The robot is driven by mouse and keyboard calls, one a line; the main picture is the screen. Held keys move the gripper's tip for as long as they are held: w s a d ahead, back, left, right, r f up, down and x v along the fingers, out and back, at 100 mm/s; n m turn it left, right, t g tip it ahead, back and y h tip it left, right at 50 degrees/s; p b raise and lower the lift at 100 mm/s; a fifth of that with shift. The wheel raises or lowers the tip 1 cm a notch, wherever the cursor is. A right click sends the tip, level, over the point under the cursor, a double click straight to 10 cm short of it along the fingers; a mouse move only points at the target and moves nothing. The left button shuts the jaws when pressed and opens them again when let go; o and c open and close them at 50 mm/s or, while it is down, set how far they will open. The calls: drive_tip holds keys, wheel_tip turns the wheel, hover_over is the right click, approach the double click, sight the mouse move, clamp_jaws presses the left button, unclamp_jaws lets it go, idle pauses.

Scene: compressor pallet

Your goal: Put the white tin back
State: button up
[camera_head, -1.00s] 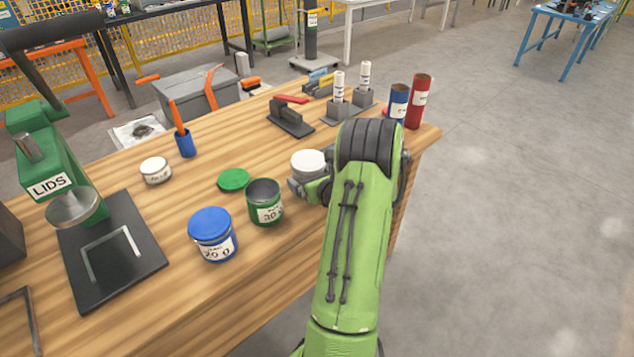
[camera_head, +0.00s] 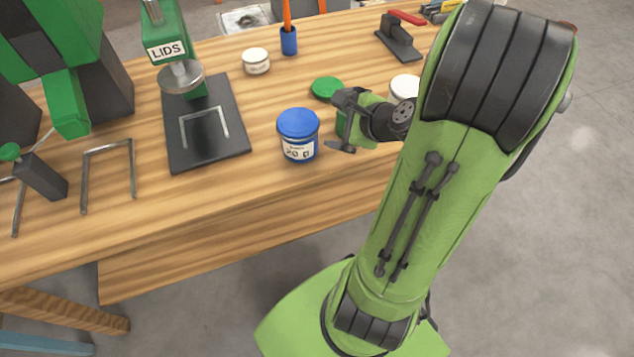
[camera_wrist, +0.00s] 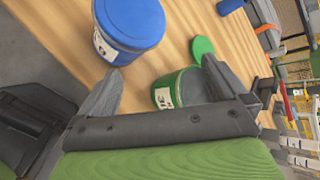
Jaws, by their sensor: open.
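A larger white tin (camera_head: 404,86) stands on the wooden bench, partly hidden behind my arm in the head view. A smaller white tin (camera_head: 256,61) with a label stands farther left, near the back. I cannot tell which one the task means. My gripper (camera_head: 343,122) is open and empty, just right of the blue-lidded tin (camera_head: 298,137). It hides most of the open green tin (camera_head: 341,122). In the wrist view, the green tin (camera_wrist: 178,88) shows close by the right finger and the blue-lidded tin (camera_wrist: 128,30) beyond the left finger.
A green lid (camera_head: 327,88) lies behind the green tin. Bare wood lies in front.

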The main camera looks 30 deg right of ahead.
drive_tip(key=s+a+r+n+g, duration=0.2)
drive_tip(key=s+a+r+n, duration=0.15)
drive_tip(key=a+n, duration=0.5)
drive_tip(key=s+a+r+n+g, duration=0.2)
drive_tip(key=s+a+n, duration=0.2)
drive_tip(key=a+n, duration=0.5)
drive_tip(key=s+r+n+g, duration=0.1)
drive_tip(key=s+r+n, duration=0.1)
drive_tip(key=s+n, duration=0.5)
drive_tip(key=shift+s+r+n+h, duration=0.2)
drive_tip(key=shift+s+n+h, duration=0.2)
drive_tip(key=shift+s, duration=0.15)
wheel_tip(320, 180, up, 12)
drive_tip(key=p, duration=1.2)
drive_tip(key=shift+r, duration=0.1)
